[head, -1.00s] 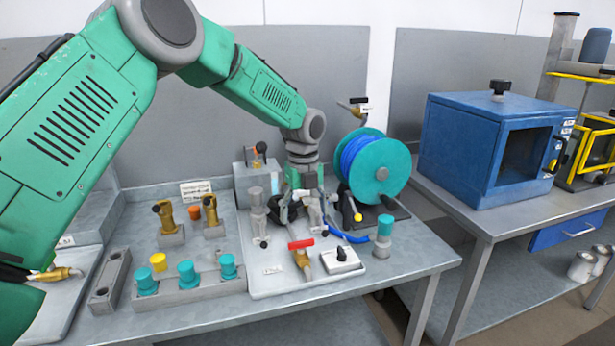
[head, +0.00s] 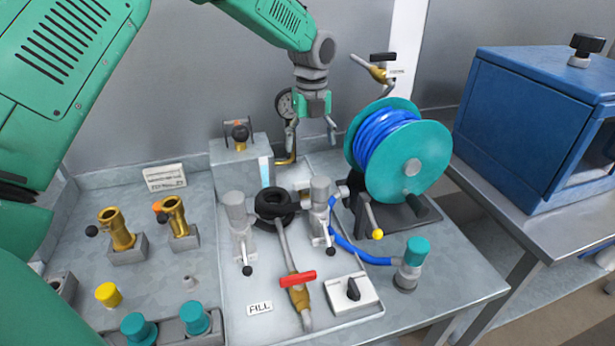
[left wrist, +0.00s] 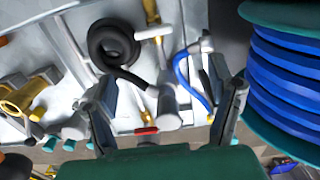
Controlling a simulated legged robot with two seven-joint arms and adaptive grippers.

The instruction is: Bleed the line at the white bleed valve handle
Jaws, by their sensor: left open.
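My left gripper (head: 311,128) is open and empty, pointing down above the back of the fittings tray (head: 240,325). A pale T-shaped handle (left wrist: 154,33) on a brass fitting (left wrist: 151,11) shows in that view, beyond the fingers and right of the black hose coil (left wrist: 112,45). It looks like the white bleed valve handle. In the head view the coil (head: 274,207) shows, but I cannot clearly make out the handle. Its turned position is unclear.
A pressure gauge (head: 285,103) stands behind the gripper. The blue hose reel (head: 395,150) is close on the right. Two grey upright cylinders (head: 238,220) (head: 320,205) and a red-handled valve (head: 297,279) stand in front. A black-handled valve (head: 378,70) is at the back wall.

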